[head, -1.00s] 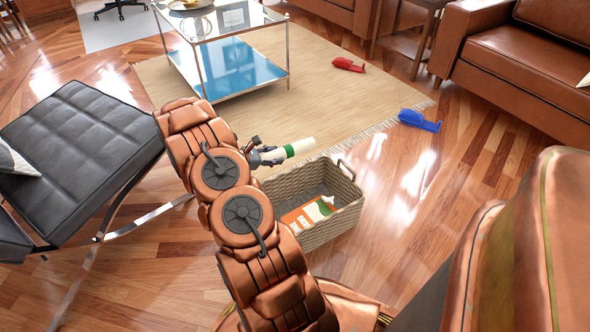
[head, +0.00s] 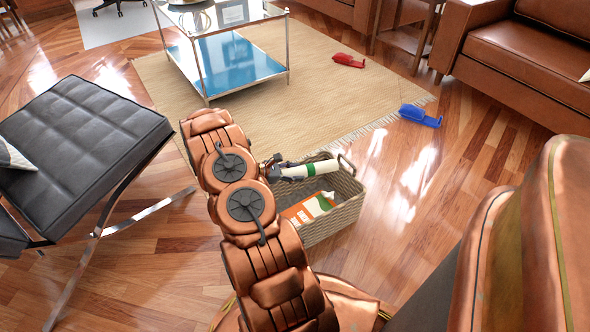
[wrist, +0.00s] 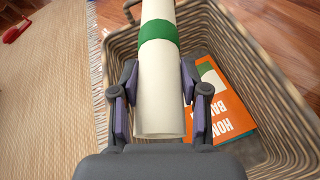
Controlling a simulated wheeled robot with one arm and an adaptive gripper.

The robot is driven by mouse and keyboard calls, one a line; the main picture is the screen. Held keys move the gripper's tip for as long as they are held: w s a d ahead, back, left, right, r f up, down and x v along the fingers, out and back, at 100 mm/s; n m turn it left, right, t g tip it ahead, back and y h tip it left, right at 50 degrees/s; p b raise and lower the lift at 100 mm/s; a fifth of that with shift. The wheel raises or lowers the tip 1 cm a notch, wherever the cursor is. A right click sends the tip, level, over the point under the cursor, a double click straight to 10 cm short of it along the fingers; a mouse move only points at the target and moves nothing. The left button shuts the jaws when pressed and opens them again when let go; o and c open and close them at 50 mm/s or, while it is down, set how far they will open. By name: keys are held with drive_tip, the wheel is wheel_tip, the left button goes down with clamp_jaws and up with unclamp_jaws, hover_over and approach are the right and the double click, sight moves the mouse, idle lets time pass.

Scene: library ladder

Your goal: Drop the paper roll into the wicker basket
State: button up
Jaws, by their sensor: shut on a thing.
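The paper roll is a cream tube with a green band; it shows in the head view (head: 311,170) and in the wrist view (wrist: 159,95). My gripper (head: 280,171) is shut on the roll near one end, with its two fingers on either side of it in the wrist view (wrist: 159,88). The wicker basket (head: 338,218) stands on the wood floor. The roll is held above the basket's opening, over its far side in the head view. The wicker wall also shows in the wrist view (wrist: 280,105).
An orange and white carton (head: 306,208) lies inside the basket. A red object (head: 348,61) is on the rug (head: 330,90), and a blue one (head: 420,116) is near its edge. A black ottoman (head: 80,140) stands left, a glass table (head: 228,65) behind.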

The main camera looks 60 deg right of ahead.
drive_tip(key=shift+f, duration=0.65)
drive_tip(key=o, duration=1.3)
drive_tip(key=shift+o, duration=0.2)
drive_tip(key=shift+w+a, duration=0.1)
drive_tip(key=v, duration=1.2)
